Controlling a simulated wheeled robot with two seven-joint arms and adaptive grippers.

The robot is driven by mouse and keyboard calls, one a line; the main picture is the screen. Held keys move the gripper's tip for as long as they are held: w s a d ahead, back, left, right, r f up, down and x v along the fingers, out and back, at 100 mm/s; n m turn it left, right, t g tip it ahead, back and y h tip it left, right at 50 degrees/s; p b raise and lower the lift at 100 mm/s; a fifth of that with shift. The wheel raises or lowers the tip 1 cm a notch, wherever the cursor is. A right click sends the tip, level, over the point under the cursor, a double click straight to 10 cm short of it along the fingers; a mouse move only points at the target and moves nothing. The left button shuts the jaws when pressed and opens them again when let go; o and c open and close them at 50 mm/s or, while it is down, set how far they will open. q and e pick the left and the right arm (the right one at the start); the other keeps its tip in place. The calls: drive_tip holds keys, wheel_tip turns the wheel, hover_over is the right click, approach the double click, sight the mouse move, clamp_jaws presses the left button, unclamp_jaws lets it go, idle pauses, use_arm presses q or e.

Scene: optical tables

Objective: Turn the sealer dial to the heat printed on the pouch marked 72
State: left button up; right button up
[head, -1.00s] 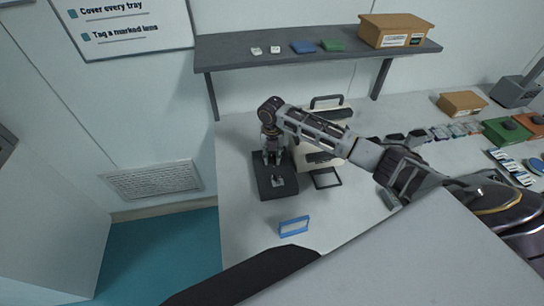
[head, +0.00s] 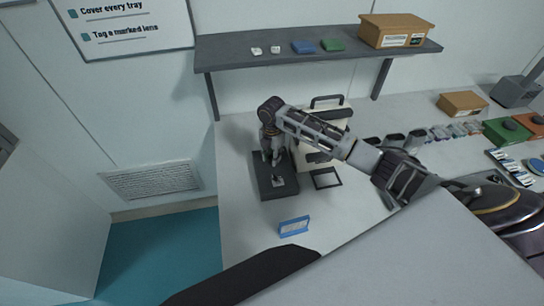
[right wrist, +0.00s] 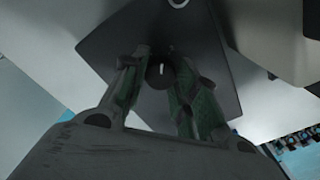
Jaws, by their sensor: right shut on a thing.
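A dark flat block (head: 262,188) stands on the table's left part. In the right wrist view its dark plate (right wrist: 205,45) lies beneath my right gripper. My right gripper (head: 273,160) points down over the block. In the right wrist view my right gripper (right wrist: 163,80) has its fingers on both sides of a round dark dial (right wrist: 160,74) with a short white mark, shut on it. The dial's scale cannot be read. A blue-framed card (head: 294,226) stands in front of the block; its print is too small to read. No pouch marked 72 can be made out. My left gripper is out of view.
A cream case (head: 333,114) with a dark handle stands behind my right arm. A small dark frame (head: 326,178) lies right of the block. A shelf (head: 225,50) hangs above. Small packets (head: 440,132), a carton (head: 462,103) and a green tray (head: 505,131) are at right.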

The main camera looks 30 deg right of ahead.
drive_tip(key=m, duration=1.1)
drive_tip(key=shift+w, duration=0.1)
drive_tip(key=m, duration=1.7)
drive_tip(key=shift+d+r+m, duration=0.1)
drive_tip(key=shift+m, duration=0.2)
drive_tip(key=shift+w, duration=0.1)
drive_tip(key=o, duration=1)
